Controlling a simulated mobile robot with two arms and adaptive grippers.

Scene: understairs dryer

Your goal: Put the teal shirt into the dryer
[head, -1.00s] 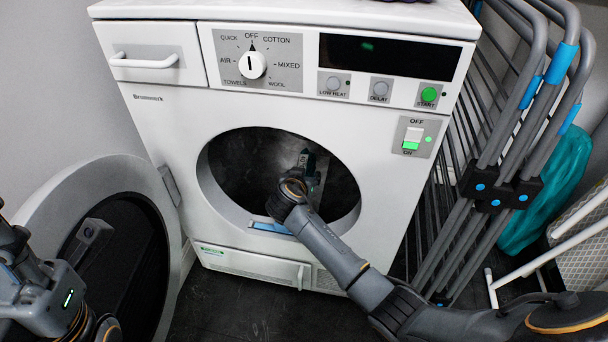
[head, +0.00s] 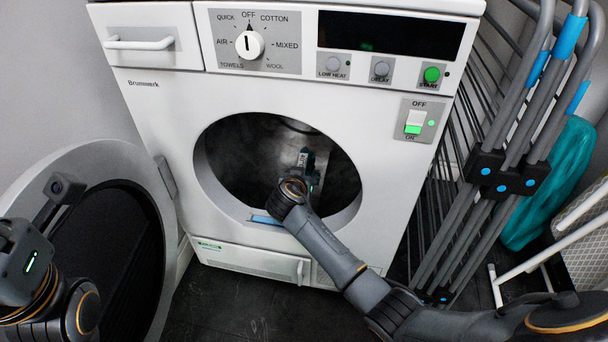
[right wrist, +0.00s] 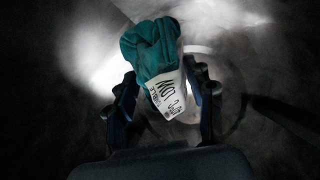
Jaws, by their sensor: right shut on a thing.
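The white dryer (head: 345,105) stands in front of me with its round door (head: 105,160) swung open to the left. My right arm reaches through the opening, and my right gripper (head: 305,170) is inside the dark drum (head: 238,165). In the right wrist view my right gripper (right wrist: 165,98) is shut on the teal shirt (right wrist: 150,47), which is bunched up, with a white printed care label between the fingers. In the head view the shirt is mostly hidden. My left gripper (head: 22,262) is at the left edge beside the open door; its fingers do not show.
A folded grey drying rack (head: 505,155) leans close to the dryer's right side. Behind it is another teal item (head: 555,185). The dark floor (head: 225,310) below the dryer is clear. The switch (head: 415,121) has a green light beside it.

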